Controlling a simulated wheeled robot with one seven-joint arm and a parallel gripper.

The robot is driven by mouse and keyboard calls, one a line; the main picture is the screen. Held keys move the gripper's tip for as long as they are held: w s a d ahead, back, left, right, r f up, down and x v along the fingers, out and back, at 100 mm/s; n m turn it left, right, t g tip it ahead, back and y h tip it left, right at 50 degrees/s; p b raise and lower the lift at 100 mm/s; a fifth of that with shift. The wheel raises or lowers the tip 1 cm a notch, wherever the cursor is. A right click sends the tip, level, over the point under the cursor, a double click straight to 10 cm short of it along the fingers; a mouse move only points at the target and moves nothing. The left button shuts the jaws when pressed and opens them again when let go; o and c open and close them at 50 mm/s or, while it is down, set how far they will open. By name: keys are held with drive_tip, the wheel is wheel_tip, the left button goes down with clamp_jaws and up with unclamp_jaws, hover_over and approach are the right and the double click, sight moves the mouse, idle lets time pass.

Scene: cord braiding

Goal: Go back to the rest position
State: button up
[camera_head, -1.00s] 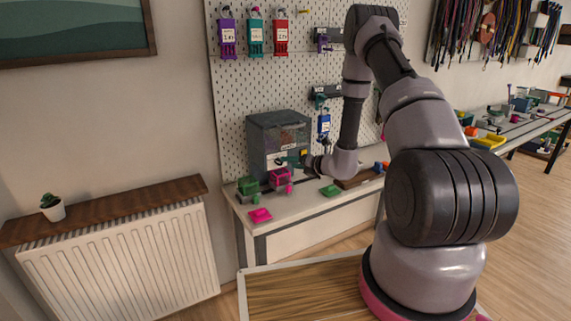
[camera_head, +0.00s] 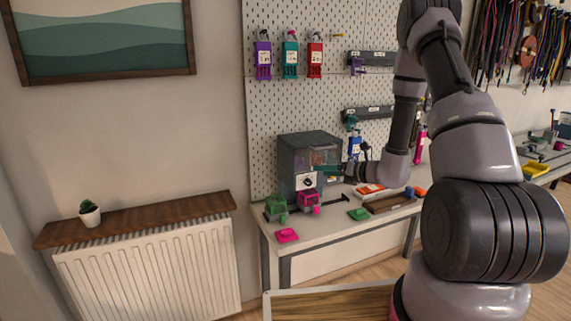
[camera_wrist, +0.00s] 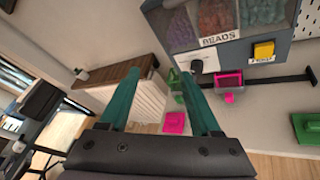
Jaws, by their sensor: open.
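My gripper (camera_wrist: 158,98) is open and empty in the wrist view, its two teal fingers spread apart. In the head view my gripper (camera_head: 333,171) shows small at the end of the arm, beside the front of the grey bead dispenser (camera_head: 310,150). The dispenser shows close in the wrist view, with a BEADS label (camera_wrist: 220,40) and a yellow button (camera_wrist: 263,50). A pink device (camera_head: 309,201) and a green device (camera_head: 276,208) stand at the dispenser's foot. Nothing is between the fingers.
The bench (camera_head: 330,228) also bears a pink tray (camera_head: 287,236), a green tray (camera_head: 358,214) and a brown tray (camera_head: 392,204). A pegboard (camera_head: 270,110) with coloured packs rises behind. A radiator (camera_head: 150,265) with a wooden shelf (camera_head: 140,219) stands left.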

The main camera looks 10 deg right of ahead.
drive_tip(key=s+a+r+n+g+y, duration=0.1)
drive_tip(key=s+a+r+n+g, duration=0.3)
drive_tip(key=s+r+n, duration=0.5)
drive_tip(key=s+a+r+n+g, duration=0.4)
drive_tip(key=s+r+n, duration=0.25)
drive_tip(key=r, duration=0.35)
drive_tip(key=s+d+r+n+t+h, duration=0.4)
drive_tip(key=s+d+r+n+h, duration=0.5)
drive_tip(key=s+n, duration=0.6)
wheel_tip(320, 180, up, 2)
drive_tip(key=shift+d+r, duration=0.15)
drive_tip(key=shift+d, duration=0.65)
